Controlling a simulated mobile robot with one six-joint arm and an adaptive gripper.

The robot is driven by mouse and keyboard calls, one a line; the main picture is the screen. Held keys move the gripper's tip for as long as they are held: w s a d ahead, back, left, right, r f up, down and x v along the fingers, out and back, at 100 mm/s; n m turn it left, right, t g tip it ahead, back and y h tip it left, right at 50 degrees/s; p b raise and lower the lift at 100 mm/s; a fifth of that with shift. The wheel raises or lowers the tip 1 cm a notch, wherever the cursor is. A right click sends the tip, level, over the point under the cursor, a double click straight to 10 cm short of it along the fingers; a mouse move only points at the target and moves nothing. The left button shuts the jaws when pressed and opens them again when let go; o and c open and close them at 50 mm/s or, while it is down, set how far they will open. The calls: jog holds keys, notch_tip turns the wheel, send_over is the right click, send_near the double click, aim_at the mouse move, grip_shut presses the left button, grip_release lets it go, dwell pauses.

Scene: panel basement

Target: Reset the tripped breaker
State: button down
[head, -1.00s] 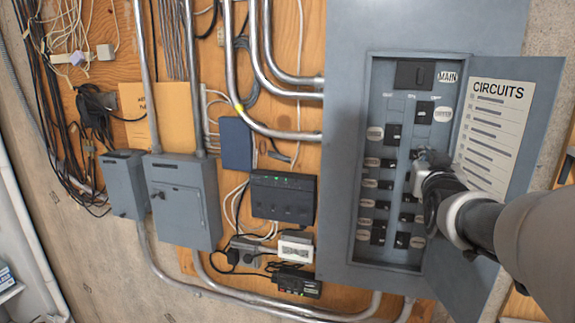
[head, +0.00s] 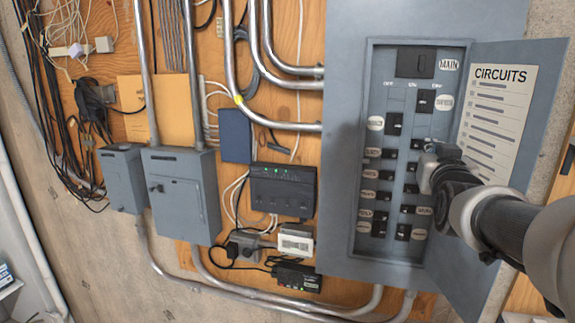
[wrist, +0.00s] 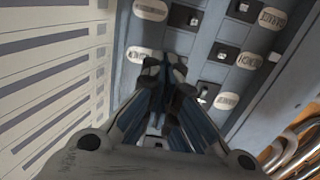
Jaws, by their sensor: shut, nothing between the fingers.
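The grey breaker panel (head: 341,200) is open, with rows of black breakers and white oval labels inside. The wide main breaker (head: 416,62) is at the top, beside a MAIN label. Smaller breakers (head: 394,125) sit in two columns below. I cannot tell which one is tripped. My gripper (head: 432,158) is shut and empty in front of the right column, near the door's hinge side. In the wrist view the closed fingertips (wrist: 163,70) point toward the panel face, with breakers (wrist: 214,51) to their right. Whether they touch anything is unclear; they hide part of the right column.
The open panel door (head: 545,100) with its CIRCUITS sheet (head: 492,115) stands to the right, close behind my arm. Left of the panel are a black device with green lights (head: 283,190), grey boxes (head: 180,195), metal conduits (head: 230,60) and hanging cables (head: 60,120).

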jog(key=shift+b+v, duration=1)
jog(key=shift+v, duration=1.1)
jog(key=s+a+f+n+g+y+b, duration=0.1)
jog(key=s+a+f+g+b, duration=0.2)
jog(key=s+f, duration=0.7)
jog(key=s+a+f+n+g+y+b, duration=0.1)
jog(key=s+a+f+g, duration=0.4)
jog(key=s+f, duration=0.6)
jog(key=s+a+f+n+g+y+b, duration=0.1)
jog(key=s+a+f+g+y+b, duration=0.2)
jog(key=s+f, duration=0.8)
jog(key=a+f+g+b, duration=0.1)
jog(key=a+f+b, duration=0.1)
jog(key=a+f, duration=0.1)
jog(key=shift+a+f+g, duration=0.35)
jog(key=shift+f+g, duration=0.05)
jog(key=shift+f, duration=0.4)
